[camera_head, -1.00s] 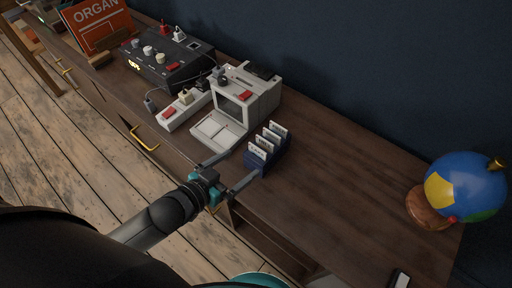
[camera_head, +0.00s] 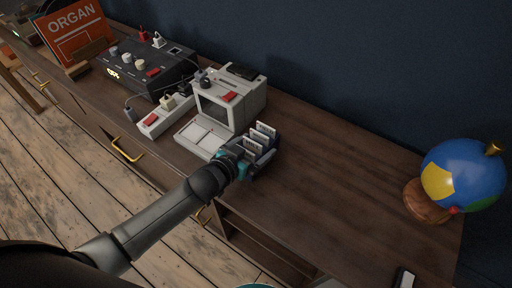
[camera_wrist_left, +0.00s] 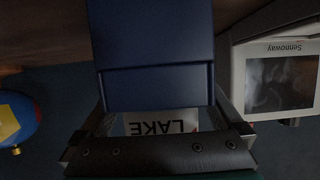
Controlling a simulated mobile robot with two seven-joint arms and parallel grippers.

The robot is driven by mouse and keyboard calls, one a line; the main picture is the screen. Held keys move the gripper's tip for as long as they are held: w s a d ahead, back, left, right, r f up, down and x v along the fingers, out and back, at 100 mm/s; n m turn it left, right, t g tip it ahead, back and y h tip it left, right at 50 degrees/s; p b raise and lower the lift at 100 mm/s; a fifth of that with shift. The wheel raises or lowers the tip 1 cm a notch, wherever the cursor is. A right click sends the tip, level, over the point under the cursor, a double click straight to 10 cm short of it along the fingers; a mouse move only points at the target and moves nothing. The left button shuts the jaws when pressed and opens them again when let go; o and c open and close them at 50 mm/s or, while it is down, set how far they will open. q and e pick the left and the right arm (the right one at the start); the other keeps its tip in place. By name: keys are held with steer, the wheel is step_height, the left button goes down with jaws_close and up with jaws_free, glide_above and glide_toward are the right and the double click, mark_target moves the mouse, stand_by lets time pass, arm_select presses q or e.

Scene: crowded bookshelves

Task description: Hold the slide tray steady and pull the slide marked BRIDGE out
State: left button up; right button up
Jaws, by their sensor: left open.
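The dark blue slide tray (camera_wrist_left: 155,45) stands on the shelf top beside the grey viewer. Several slides with white labels (camera_head: 259,138) stand upright in it. In the left wrist view one slide label reads LAKE (camera_wrist_left: 160,127), upside down. The other labels are too small to read, so I cannot tell which slide is BRIDGE. My left gripper (camera_head: 256,152) is open at the tray's near end, with one finger along each side of it. Its fingers also show in the left wrist view (camera_wrist_left: 157,115), flanking the tray. My right gripper is not in view.
The grey viewer (camera_head: 228,101) stands close on the tray's left. A power strip (camera_head: 165,116), a black control box (camera_head: 146,66) and an orange ORGAN book (camera_head: 75,35) are farther left. A globe (camera_head: 463,175) stands far right. The wood (camera_head: 335,185) between tray and globe is clear.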

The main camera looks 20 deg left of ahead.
arm_select(q)
steer(key=shift+w+d+f, duration=0.1)
steer(key=shift+w, duration=0.1)
steer(key=c, duration=1.2)
stand_by(0.5)
